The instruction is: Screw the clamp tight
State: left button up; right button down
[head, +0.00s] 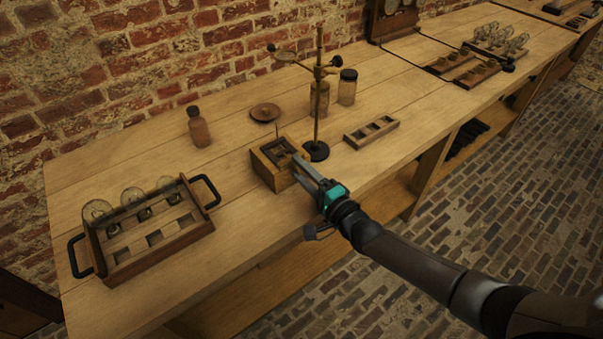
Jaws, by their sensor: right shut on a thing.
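A small open wooden box (262,170) sits on the bench near its front edge. A thin upright rod rises from it. My right gripper (299,165) reaches in from the lower right, with its fingertips at the box's right side. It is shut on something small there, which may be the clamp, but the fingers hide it. I cannot make out the clamp's screw or how tight it is. My left gripper is not in view.
A brass stand (318,100) with side arms rises just behind my fingers. Left are a handled tray (158,255) with glass globes and a brown bottle (198,127). A dish (265,112), a dark-lidded jar (347,88) and a slotted tray (371,132) stand nearby.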

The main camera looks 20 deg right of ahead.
jog(key=shift+m, duration=0.7)
jog(key=shift+m+b, duration=0.3)
jog(key=shift+c, duration=1.4)
grip_release()
jog(key=p+v, duration=0.2)
jog(key=v, duration=1.3)
jog(key=shift+s, duration=0.15)
jog(key=shift+d, duration=0.1)
